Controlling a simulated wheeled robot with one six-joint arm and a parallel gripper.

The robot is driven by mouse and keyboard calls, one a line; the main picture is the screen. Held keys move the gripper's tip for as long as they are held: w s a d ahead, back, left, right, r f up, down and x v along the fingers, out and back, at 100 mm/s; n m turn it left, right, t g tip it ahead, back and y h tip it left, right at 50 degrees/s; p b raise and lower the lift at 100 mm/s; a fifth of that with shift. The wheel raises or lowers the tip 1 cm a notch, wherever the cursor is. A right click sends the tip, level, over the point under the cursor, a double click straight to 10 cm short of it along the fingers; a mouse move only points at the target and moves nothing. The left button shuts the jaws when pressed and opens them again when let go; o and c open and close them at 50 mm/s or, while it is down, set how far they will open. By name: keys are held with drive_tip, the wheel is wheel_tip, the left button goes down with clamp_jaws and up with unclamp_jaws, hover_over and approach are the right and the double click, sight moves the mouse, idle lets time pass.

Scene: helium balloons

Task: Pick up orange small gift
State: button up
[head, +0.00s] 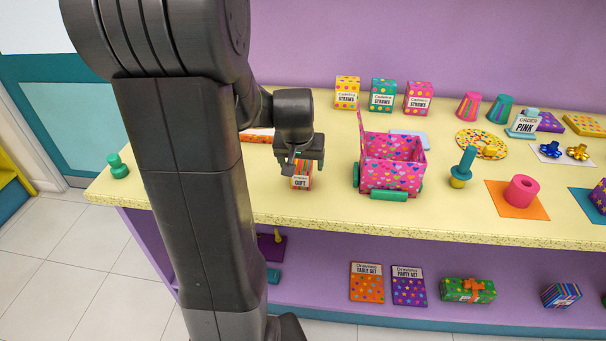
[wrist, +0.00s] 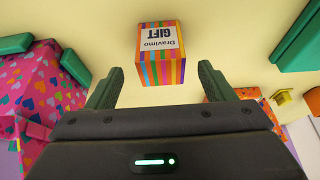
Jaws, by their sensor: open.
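The orange small gift (head: 302,176) is a small box with coloured stripes and a white label reading "GIFT". It stands on the yellow counter. In the wrist view the gift (wrist: 160,54) lies ahead of my gripper, roughly centred between the two finger lines. My gripper (head: 299,158) is just above and close to the gift in the head view. In the wrist view my gripper (wrist: 158,85) is open, with its green fingers apart and nothing between them. Part of the gift's upper side is hidden by my gripper in the head view.
A pink patterned cart (head: 393,163) stands right of the gift and also shows at the left of the wrist view (wrist: 28,85). A green peg (head: 118,166) stands at the counter's left end. An orange flat item (head: 257,135) lies behind my arm. Bare counter lies before the gift.

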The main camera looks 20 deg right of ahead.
sight(302, 172)
drive_tip(key=shift+p+x, duration=0.3)
drive_tip(key=shift+x, duration=3.1)
drive_tip(key=shift+w+r, duration=0.1)
drive_tip(key=shift+w, duration=0.05)
drive_tip(key=c, duration=1.2)
drive_tip(key=shift+r, duration=0.15)
